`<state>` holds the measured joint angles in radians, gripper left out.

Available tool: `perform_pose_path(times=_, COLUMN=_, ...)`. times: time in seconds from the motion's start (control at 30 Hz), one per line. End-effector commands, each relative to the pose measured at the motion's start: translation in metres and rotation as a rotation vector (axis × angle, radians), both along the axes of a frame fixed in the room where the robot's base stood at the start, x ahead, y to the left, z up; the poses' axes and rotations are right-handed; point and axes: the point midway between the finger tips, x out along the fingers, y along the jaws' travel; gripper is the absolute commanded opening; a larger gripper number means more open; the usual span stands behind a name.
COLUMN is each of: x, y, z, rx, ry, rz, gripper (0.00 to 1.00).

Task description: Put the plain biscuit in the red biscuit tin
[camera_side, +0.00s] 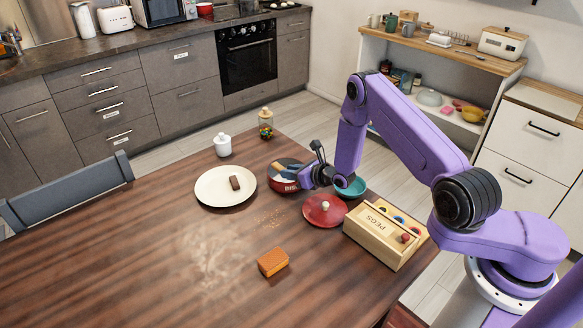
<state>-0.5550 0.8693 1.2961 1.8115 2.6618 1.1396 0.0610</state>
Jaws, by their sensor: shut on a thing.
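The red biscuit tin (284,187) stands open on the table, right of the white plate, with part of its lettering showing. Its red lid (323,212) with a pale knob lies on the table beside it. My gripper (281,170) reaches in from the right, low over the tin's mouth. It is shut on a small tan thing, which looks like the plain biscuit but is mostly hidden by the fingers. I cannot tell if it touches the tin's inside. A dark brown biscuit (235,183) lies on the white plate (212,198).
A teal bowl (353,188) sits right of the tin. A wooden pegs box (381,238) stands near the right edge. An orange sponge (272,262), a white lidded pot (222,145) and a sweets jar (266,124) are on the table. The front left is clear.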

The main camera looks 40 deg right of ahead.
Motion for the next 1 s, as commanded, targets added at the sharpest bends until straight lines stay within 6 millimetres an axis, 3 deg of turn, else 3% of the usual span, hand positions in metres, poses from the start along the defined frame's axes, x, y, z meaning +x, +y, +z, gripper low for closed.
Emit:
perform_pose_path(times=0.4, x=0.0001, y=-0.0001, z=-0.0041, rx=0.0, ry=-0.001, rz=0.0, gripper=0.0)
perform_pose_path(times=0.43, x=0.0001, y=-0.0001, z=-0.0041, rx=0.0, ry=-0.001, rz=0.0, gripper=0.27)
perform_pose_path(times=0.5, x=0.0, y=-0.0001, z=-0.004, rx=0.0, ry=0.0, rz=0.0, gripper=0.5)
perform_pose_path(times=0.53, x=0.0001, y=-0.0002, z=-0.004, rx=0.0, ry=0.0, rz=0.0, gripper=0.54)
perform_pose_path(times=1.0, x=0.0004, y=-0.0003, z=0.0044, rx=0.0, ry=-0.001, rz=-0.001, gripper=0.54)
